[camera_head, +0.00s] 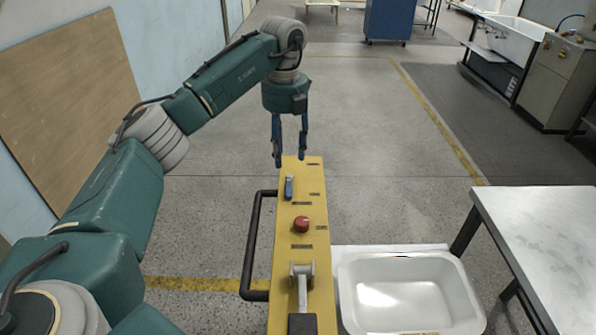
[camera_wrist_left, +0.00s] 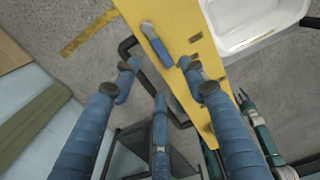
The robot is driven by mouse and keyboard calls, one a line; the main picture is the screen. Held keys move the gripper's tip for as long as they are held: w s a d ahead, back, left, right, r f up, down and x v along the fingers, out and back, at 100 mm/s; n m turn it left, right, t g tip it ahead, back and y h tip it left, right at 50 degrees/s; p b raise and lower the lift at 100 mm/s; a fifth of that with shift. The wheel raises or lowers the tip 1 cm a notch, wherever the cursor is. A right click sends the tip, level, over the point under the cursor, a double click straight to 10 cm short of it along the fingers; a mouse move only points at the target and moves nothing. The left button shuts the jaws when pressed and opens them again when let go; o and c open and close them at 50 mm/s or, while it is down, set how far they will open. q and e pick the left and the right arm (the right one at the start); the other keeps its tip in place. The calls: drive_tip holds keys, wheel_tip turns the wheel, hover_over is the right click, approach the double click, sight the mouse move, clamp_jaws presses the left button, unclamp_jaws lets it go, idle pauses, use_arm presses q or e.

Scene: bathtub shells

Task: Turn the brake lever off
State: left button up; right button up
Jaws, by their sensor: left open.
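A narrow yellow panel (camera_head: 285,252) carries a small lever with a blue handle (camera_head: 289,186) near its far end. A red knob (camera_head: 301,223) is at its middle, and a grey lever (camera_head: 302,278) with a black grip is at its near end. The labels are too small to read, so I cannot tell which one is the brake lever. My left gripper (camera_head: 290,157) is open and empty, pointing down at the panel's far end. In the left wrist view, the blue-handled lever (camera_wrist_left: 156,46) lies just ahead of the spread fingers (camera_wrist_left: 160,72), apparently untouched.
A black rail (camera_head: 251,245) runs along the panel's left side. A white tub shell (camera_head: 410,292) lies right of the panel, beside a grey-topped table (camera_head: 545,235). The floor beyond the panel is clear. A blue cabinet (camera_head: 390,20) stands far back.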

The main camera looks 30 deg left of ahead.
sight(287, 188)
use_arm(q)
drive_tip(key=f, duration=0.2)
drive_tip(key=s+f+p, duration=0.1)
drive_tip(key=f, duration=0.2)
drive_tip(key=shift+s, duration=0.15)
drive_tip(key=f, duration=0.1)
drive_tip(key=f+p, duration=0.1)
drive_tip(key=f, duration=0.3)
drive_tip(key=shift+w+f, duration=0.1)
drive_tip(key=shift+w, duration=0.15)
drive_tip(key=shift+f, duration=0.1)
drive_tip(key=c, duration=0.7)
clamp_jaws()
use_arm(e)
drive_tip(key=s+r, duration=0.1)
drive_tip(key=s, duration=0.1)
drive_tip(key=s+r, duration=0.1)
drive_tip(key=s, duration=0.1)
drive_tip(key=shift+s+a+r, duration=0.1)
drive_tip(key=shift+a+r, duration=0.1)
